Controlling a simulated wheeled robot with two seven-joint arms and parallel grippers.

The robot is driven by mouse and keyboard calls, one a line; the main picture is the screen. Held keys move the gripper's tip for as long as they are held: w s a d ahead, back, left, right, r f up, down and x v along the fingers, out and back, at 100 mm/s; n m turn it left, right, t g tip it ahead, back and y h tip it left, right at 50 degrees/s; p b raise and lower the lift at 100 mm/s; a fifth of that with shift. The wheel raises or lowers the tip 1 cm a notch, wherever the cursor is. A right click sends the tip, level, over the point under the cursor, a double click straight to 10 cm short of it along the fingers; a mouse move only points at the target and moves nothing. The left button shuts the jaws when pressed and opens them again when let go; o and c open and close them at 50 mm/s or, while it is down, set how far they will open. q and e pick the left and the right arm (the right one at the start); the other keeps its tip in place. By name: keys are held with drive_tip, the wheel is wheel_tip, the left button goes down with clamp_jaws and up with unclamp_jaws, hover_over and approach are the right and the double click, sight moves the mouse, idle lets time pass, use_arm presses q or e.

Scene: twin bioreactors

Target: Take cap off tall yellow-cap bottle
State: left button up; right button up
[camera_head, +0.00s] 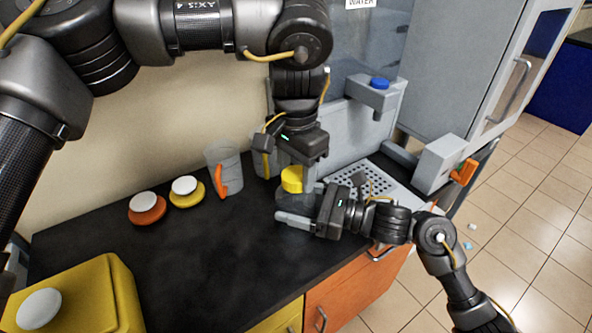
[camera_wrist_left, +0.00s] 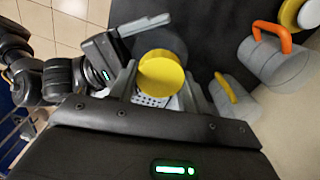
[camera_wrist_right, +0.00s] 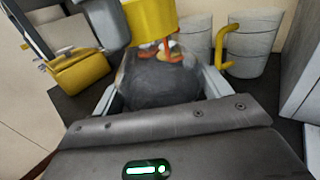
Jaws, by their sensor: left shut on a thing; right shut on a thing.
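The bottle's yellow cap (camera_head: 291,180) is at the back of the dark counter, beside the perforated grey plate. My left gripper (camera_head: 302,172) comes down from above and is shut on the cap. In the left wrist view the cap (camera_wrist_left: 161,74) lies between the fingers. The clear, dark-looking bottle body (camera_head: 291,203) is below the cap. My right gripper (camera_head: 312,204) is shut on the bottle body from the right. In the right wrist view the body (camera_wrist_right: 158,80) is between its fingers, with the cap (camera_wrist_right: 150,20) directly above. I cannot tell whether the cap still sits on the neck.
A grey mug with an orange handle (camera_head: 225,168) stands close left. Another mug (camera_head: 264,164) is partly hidden behind my left gripper. A yellow container (camera_head: 90,300) is at front left. The counter's middle is clear.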

use_arm(q)
drive_tip(key=n, duration=0.6)
drive_tip(key=shift+n, duration=0.4)
drive_tip(key=o, duration=1.1)
